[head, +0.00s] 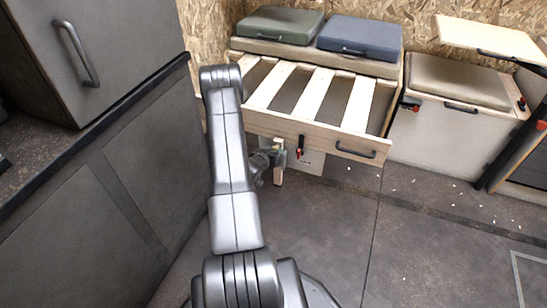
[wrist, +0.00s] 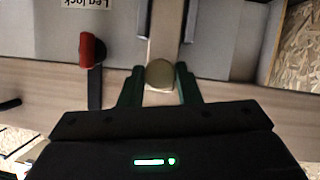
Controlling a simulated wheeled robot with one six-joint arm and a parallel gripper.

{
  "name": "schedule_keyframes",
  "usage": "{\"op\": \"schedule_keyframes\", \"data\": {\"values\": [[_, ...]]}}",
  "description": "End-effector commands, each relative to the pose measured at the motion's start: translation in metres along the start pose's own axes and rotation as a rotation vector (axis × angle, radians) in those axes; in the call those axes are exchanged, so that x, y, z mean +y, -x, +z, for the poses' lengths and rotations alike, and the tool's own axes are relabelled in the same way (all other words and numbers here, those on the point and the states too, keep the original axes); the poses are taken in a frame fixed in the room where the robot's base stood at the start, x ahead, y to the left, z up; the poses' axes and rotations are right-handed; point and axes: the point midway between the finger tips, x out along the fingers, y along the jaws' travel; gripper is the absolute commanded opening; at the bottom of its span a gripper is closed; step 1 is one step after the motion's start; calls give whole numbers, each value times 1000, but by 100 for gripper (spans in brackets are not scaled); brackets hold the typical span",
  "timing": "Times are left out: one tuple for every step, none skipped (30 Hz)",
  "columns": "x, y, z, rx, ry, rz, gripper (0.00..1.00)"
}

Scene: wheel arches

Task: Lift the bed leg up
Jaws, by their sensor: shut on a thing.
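The bed leg (head: 279,176) is a short pale wooden post below the front rail of the pulled-out slatted bed frame (head: 330,143). It hangs down near the left part of the rail. My gripper (head: 275,157) is at the leg, partly hidden behind my arm. In the wrist view the leg (wrist: 167,38) runs between the two dark green fingers of my gripper (wrist: 159,86), which are shut on it. A round tan end piece (wrist: 159,74) shows between the fingers. A red-tipped lever (wrist: 92,50) is beside the leg, near an upside-down "Leg lock" label (wrist: 88,3).
A dark handle (head: 355,150) sits on the rail's right part. Grey cabinets (head: 95,190) stand close on the left. A white cushioned box (head: 445,135) is at the right. The floor (head: 420,240) in front is open, with small pale bits scattered on it.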

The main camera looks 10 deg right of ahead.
Motion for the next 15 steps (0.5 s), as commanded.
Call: {"op": "schedule_keyframes", "data": {"values": [[4, 8, -20, 2, -3, 0, 0], [6, 11, -27, 2, -3, 0, 0], [8, 14, -37, 4, -3, 0, 0], [9, 17, -43, 3, -3, 0, 0], [10, 20, -49, 3, -2, 0, 0], [12, 23, -58, 3, -2, 0, 0], [13, 26, -63, 3, -2, 0, 0], [14, 28, -69, 3, -2, 0, 0], [16, 31, -75, 3, -3, 0, 0], [17, 32, -79, 3, -3, 0, 0], [18, 34, -83, 2, -2, 0, 0], [19, 36, -88, 3, -2, 0, 0], [20, 37, -91, 3, -2, 1, 0], [20, 38, -94, 3, -2, 1, 0], [21, 39, -96, 3, -2, 1, 0]]}}
